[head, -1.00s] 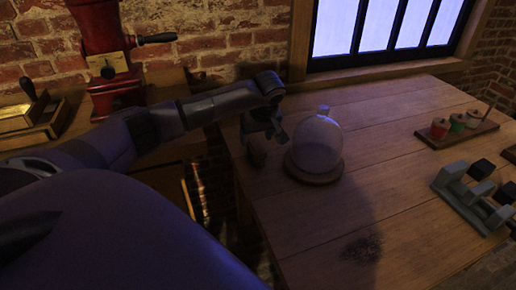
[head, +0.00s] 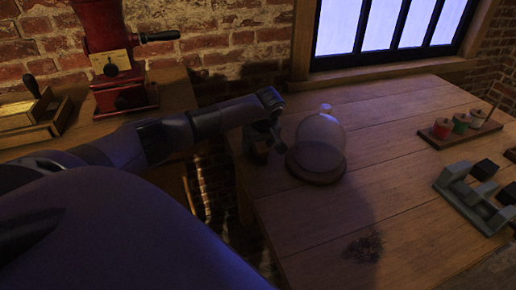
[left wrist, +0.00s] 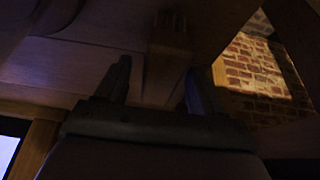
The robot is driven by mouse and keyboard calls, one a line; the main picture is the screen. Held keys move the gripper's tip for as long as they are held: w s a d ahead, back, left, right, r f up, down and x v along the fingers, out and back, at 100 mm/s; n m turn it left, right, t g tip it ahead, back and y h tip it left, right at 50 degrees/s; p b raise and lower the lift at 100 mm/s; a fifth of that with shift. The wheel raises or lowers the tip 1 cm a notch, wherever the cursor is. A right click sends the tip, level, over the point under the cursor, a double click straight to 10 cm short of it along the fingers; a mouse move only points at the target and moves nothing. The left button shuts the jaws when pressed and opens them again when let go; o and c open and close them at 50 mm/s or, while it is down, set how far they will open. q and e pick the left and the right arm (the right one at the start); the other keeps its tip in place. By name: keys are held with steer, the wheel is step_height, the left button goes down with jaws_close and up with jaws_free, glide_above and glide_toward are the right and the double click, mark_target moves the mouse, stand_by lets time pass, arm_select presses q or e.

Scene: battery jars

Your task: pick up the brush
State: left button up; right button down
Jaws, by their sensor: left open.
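A small brown thing, which looks to be the brush (head: 257,149), sits at the left edge of the wooden table, left of the glass dome. It is dark and partly hidden by my left gripper (head: 270,142). In the left wrist view a brown block-like shape, likely the same brush (left wrist: 170,42), shows ahead of the fingers, between their lines. My left gripper (left wrist: 157,82) is open with nothing between its fingertips. It is low over the brush; I cannot tell whether it touches. My right gripper is not in view.
A glass dome (head: 320,143) on a round wooden base stands close right of the gripper. A rack with colored jars (head: 460,124) and a grey-green holder (head: 470,190) are farther right. A red grinder (head: 118,60) stands on the left bench.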

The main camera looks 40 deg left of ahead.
arm_select(q)
steer(key=shift+f, duration=0.15)
steer(key=c, duration=1.1)
step_height(320, 180, up, 20)
steer(key=shift+r+p, duration=0.25)
steer(key=shift+p, duration=0.25)
steer(key=shift+o, duration=1.3)
steer(key=shift+c, duration=0.5)
